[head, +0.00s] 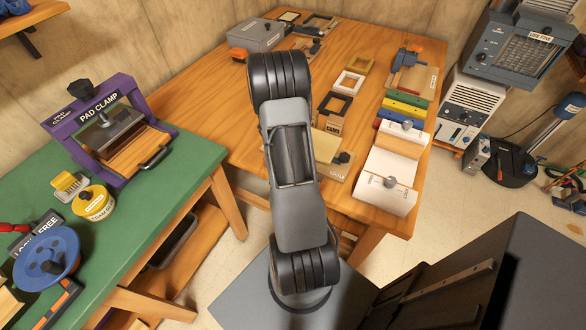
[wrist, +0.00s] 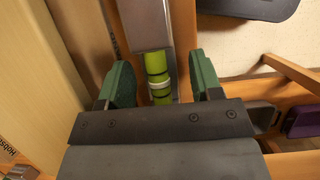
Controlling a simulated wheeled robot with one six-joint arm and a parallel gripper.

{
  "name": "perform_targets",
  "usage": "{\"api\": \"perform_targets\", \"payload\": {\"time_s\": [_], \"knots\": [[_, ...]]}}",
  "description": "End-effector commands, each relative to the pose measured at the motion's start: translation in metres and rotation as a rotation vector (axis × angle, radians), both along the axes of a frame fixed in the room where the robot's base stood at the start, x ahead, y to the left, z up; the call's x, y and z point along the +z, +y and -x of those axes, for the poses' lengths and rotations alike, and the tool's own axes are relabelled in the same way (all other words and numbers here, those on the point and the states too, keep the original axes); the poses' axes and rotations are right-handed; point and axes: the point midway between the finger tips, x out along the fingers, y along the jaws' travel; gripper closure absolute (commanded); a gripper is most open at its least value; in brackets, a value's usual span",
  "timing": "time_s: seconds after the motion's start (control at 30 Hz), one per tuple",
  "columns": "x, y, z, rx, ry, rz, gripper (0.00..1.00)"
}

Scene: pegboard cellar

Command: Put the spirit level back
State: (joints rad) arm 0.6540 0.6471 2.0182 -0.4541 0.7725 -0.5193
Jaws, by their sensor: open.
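In the wrist view, a lime-green tube with pale bands (wrist: 158,80), joined to or lying against a grey bar (wrist: 147,22), looks like part of the spirit level. Its near end is hidden by my gripper's body. My gripper (wrist: 160,84) is open, with one green-padded finger on each side of the tube. A gap shows on both sides, wider at the right finger. I cannot tell how far the fingertips are above it. In the head view my arm hides the gripper, and I cannot make out the level there.
In the wrist view, pale wooden boards (wrist: 38,70) stand close on the left and pale floor (wrist: 240,45) shows on the right. In the head view, the wooden table (head: 215,125) holds frames and coloured bars. A green bench (head: 150,200) with a purple pad clamp (head: 62,128) is at left.

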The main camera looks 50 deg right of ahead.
Motion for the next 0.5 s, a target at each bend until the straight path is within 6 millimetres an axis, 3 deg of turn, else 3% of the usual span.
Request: {"api": "perform_targets", "payload": {"time_s": [0.27, 0.5], "knots": [[0.008, 0.0, -0.002, 0.001, -0.002, 0.001, 0.41], [0.046, 0.004, -0.018, 0.002, -0.004, 0.004, 0.41]]}}
